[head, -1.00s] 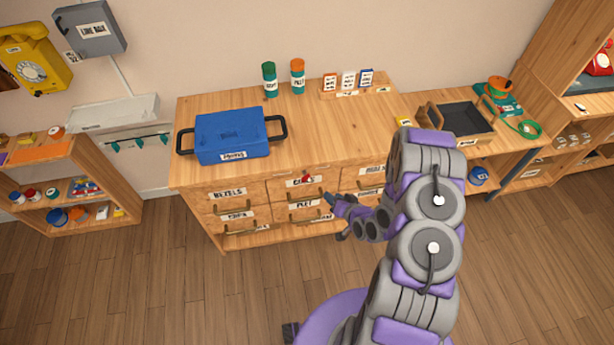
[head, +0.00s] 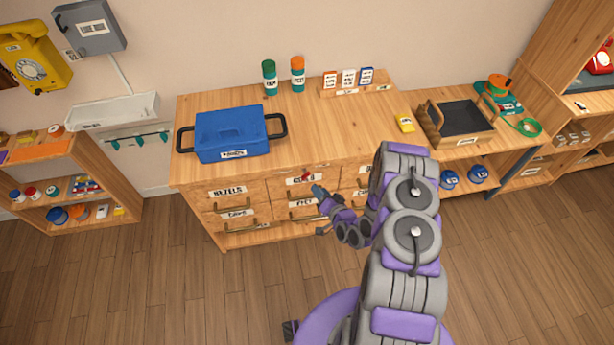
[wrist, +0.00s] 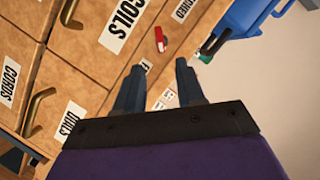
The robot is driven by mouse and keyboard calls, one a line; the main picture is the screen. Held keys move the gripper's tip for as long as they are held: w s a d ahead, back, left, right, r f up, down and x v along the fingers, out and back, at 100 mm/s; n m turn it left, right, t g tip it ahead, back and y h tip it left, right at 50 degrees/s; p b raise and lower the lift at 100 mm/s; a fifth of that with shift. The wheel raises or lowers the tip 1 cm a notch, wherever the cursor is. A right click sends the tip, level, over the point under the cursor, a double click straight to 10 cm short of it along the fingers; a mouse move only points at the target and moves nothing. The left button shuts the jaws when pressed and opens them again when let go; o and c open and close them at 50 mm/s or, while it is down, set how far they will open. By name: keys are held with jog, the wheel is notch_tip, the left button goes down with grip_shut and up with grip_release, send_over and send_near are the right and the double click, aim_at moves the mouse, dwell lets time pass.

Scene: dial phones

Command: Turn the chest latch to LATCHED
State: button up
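The chest (head: 210,208) is a wooden drawer unit with brass handles and white labels. A small red latch (head: 306,175) sits at the top of its front, in the middle column. In the wrist view the red latch (wrist: 160,39) has a pale end and lies just beyond the fingertips, near the COILS label. My gripper (head: 317,189) is just below and right of the latch in the head view. In the wrist view my gripper (wrist: 160,66) has its two dark fingers apart, with nothing between them. I see no contact with the latch.
A blue box (head: 232,134) with dark handles stands on the chest top, with a green and an orange-capped canister behind it. A yellow block (head: 405,122) and a dark-lined tray (head: 462,120) are to the right. Drawer handles stick out near my gripper. The floor in front is open.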

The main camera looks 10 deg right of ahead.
aim_at(308, 177)
jog(key=b+x, duration=0.1)
jog(key=x, duration=1)
jog(key=shift+b, duration=0.3)
jog(key=shift+c, duration=0.2)
grip_shut()
